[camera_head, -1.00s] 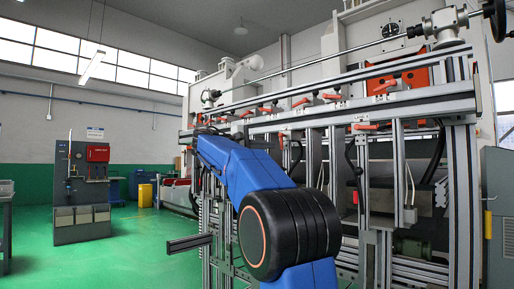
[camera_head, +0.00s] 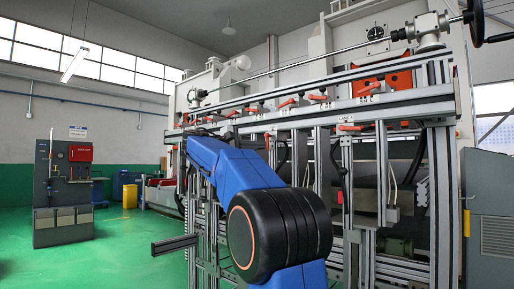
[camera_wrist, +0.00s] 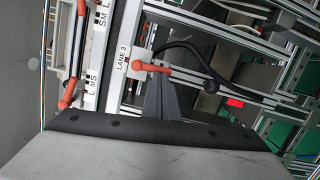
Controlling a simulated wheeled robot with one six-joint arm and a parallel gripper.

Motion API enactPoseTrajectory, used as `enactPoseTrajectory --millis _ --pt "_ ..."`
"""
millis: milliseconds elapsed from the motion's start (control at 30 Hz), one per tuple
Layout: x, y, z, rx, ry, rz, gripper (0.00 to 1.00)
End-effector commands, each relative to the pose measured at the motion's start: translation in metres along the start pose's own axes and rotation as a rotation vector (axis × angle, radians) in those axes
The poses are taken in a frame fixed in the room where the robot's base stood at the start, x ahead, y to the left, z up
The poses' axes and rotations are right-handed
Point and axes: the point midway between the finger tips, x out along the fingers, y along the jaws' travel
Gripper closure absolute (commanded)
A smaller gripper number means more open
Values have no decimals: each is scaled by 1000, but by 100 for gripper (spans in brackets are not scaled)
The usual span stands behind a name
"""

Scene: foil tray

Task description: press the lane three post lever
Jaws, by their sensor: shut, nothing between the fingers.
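In the wrist view, an orange-red lever (camera_wrist: 150,67) sits on a white plate beside a "LANE 3" label (camera_wrist: 122,59). Its handle points to the right. My gripper (camera_wrist: 172,92) is a dark grey wedge rising from the black-edged body below, its fingers shut and empty. The wedge lies close to the lever's handle end; I cannot tell whether they touch. In the head view, my blue and black arm hides the gripper. Several red levers line the machine frame (camera_head: 400,104) there, and I cannot tell which is lane three's.
A black hose (camera_wrist: 198,62) curves beside the lane three lever. Aluminium posts and rails crowd the area. Open green floor (camera_head: 110,260) lies left, with a grey cabinet (camera_head: 62,228).

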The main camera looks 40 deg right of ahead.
Motion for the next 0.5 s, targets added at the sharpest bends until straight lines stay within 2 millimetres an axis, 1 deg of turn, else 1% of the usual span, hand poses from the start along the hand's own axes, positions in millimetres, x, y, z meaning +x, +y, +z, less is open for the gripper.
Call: enactPoseTrajectory --millis 500 --pt "1 -2 4 -91 -1 18 100"
